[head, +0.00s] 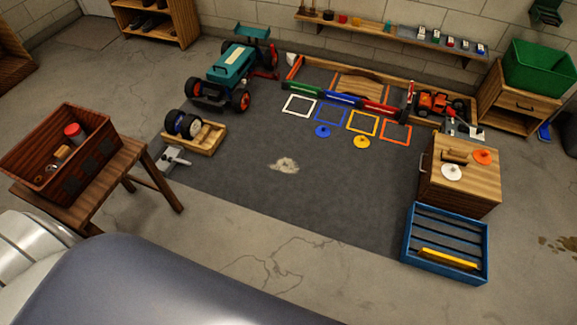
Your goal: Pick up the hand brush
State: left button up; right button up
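I cannot clearly make out a hand brush in the head view. A small blue object (545,131) on the floor at the far right, beside the drawer cabinet, is too small to identify. A long yellow object (448,258) lies in the blue slatted crate (409,243) at the lower right; I cannot tell what it is. A brown wooden block (455,156) lies on the small wooden cabinet (458,185), beside a white disc and an orange disc. Neither gripper is in view; only smooth parts of my own body show at the lower left.
A wooden bench (118,172) at the left bears a dark red toolbox (88,164). A teal car (228,70), a wooden tray with wheels (208,137) and a low track wall stand around the dark mat (330,195). The mat's middle holds a pale patch (284,165); the floor in front is clear.

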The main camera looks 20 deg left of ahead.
aim_at(453, 155)
jog(key=z, duration=0.3)
jog(key=i+j+z, duration=0.2)
jog(key=i+z, duration=0.2)
jog(key=i, duration=0.15)
jog(key=i+j+z, duration=0.45)
jog(key=i+l, duration=0.05)
jog(key=i, duration=0.05)
